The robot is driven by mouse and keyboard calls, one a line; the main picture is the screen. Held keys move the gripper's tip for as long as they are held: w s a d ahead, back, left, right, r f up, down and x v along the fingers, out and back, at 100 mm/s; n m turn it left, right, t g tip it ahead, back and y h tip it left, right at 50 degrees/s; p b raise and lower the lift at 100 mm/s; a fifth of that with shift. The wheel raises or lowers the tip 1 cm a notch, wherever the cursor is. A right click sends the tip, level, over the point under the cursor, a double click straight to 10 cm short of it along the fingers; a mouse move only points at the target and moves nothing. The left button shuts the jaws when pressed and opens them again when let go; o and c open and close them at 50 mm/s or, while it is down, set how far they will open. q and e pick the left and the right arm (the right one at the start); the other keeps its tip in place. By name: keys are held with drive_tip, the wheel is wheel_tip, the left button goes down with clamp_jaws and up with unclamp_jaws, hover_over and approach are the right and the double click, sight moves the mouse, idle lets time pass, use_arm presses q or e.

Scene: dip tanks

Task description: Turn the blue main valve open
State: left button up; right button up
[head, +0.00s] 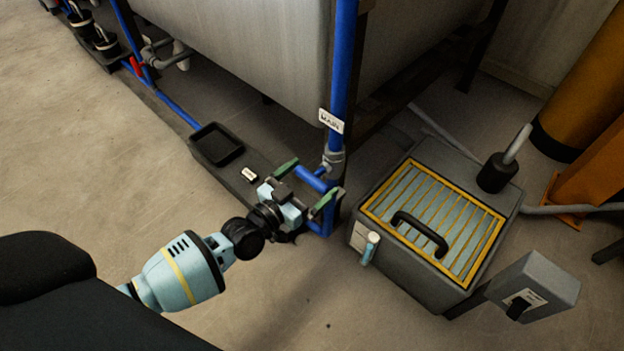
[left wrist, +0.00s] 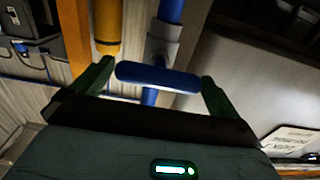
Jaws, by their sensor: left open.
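The blue main valve handle (head: 314,179) is low on the blue upright pipe (head: 343,70), below a white MAIN label (head: 331,121). In the left wrist view the handle (left wrist: 157,76) is a blue bar lying crosswise to the pipe behind it. My left gripper (head: 306,187) is open at the valve. Its green fingers stand on either side of the bar's ends, also in the left wrist view (left wrist: 157,73); contact cannot be made out. My gripper body hides part of the valve in the head view. My right gripper is not in view.
A grey box with a yellow-edged grate (head: 428,215) and black handle stands right of the valve. A switch box (head: 535,285) is at lower right. A black tray (head: 217,144) lies left of the valve. A large tank (head: 255,50) stands behind. Floor at left is clear.

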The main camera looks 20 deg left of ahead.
use_arm(q)
drive_tip(key=shift+w+d, duration=0.2)
drive_tip(key=shift+w, duration=0.2)
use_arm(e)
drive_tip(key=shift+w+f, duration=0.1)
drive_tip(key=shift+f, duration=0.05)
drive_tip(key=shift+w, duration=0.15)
use_arm(q)
drive_tip(key=c, duration=0.7)
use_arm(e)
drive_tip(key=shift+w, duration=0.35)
